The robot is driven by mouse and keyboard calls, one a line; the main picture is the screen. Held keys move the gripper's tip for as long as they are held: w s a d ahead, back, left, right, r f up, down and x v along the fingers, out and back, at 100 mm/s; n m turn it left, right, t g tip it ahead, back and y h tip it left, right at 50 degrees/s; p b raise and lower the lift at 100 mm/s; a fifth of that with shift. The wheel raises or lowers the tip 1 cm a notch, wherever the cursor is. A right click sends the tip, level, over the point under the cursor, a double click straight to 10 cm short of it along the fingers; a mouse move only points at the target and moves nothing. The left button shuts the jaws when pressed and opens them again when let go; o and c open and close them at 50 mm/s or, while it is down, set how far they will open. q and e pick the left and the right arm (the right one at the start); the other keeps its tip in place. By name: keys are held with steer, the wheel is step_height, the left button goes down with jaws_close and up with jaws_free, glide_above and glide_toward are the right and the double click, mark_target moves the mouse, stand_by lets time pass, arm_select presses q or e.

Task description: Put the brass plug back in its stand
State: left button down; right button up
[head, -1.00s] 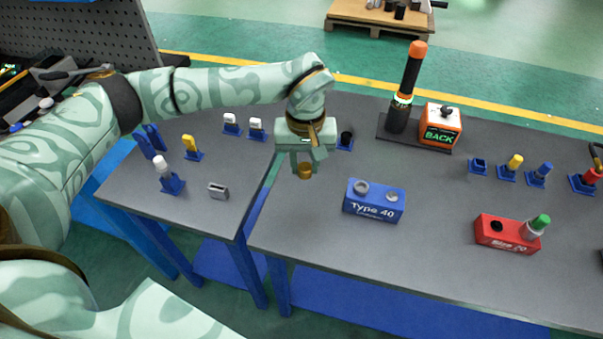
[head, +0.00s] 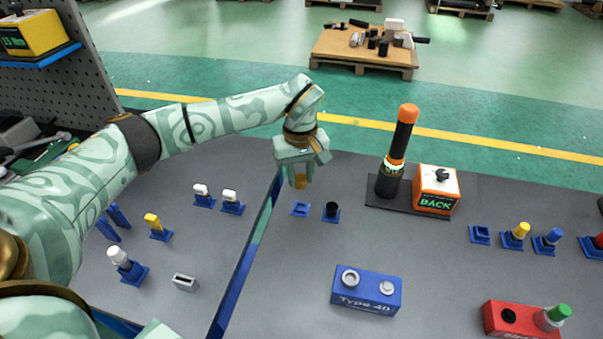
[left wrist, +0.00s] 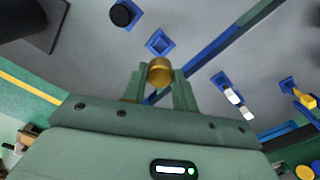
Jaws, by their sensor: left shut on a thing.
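The brass plug (head: 300,181) is a short gold cylinder held at the fingertips of my left gripper (head: 299,172). In the left wrist view the brass plug (left wrist: 160,71) sits between the two fingers of the left gripper (left wrist: 161,78). An empty blue stand (head: 300,209) is on the table just below the plug in the head view. In the left wrist view this stand (left wrist: 160,43) lies just beyond the plug, apart from it. The plug is above the table. My right gripper is not in view.
A blue stand with a black piece (head: 331,212) is just right of the empty stand. Stands with white plugs (head: 230,202) are to the left, across a gap between tables. A black-and-orange post (head: 398,150) and orange box (head: 435,190) stand behind right. A blue Type 40 block (head: 366,292) is in front.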

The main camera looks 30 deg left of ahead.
arm_select(q)
steer(key=shift+r, duration=0.1)
steer(key=shift+f, duration=0.2)
steer(key=shift+f+b, duration=0.9)
steer(key=shift+f, duration=1.95)
steer(key=shift+f, duration=0.15)
steer(key=shift+f+b, duration=0.4)
steer(key=shift+f, duration=0.4)
steer(key=c, duration=1)
jaws_free()
steer(key=shift+c, duration=0.2)
steer(key=shift+r, duration=0.15)
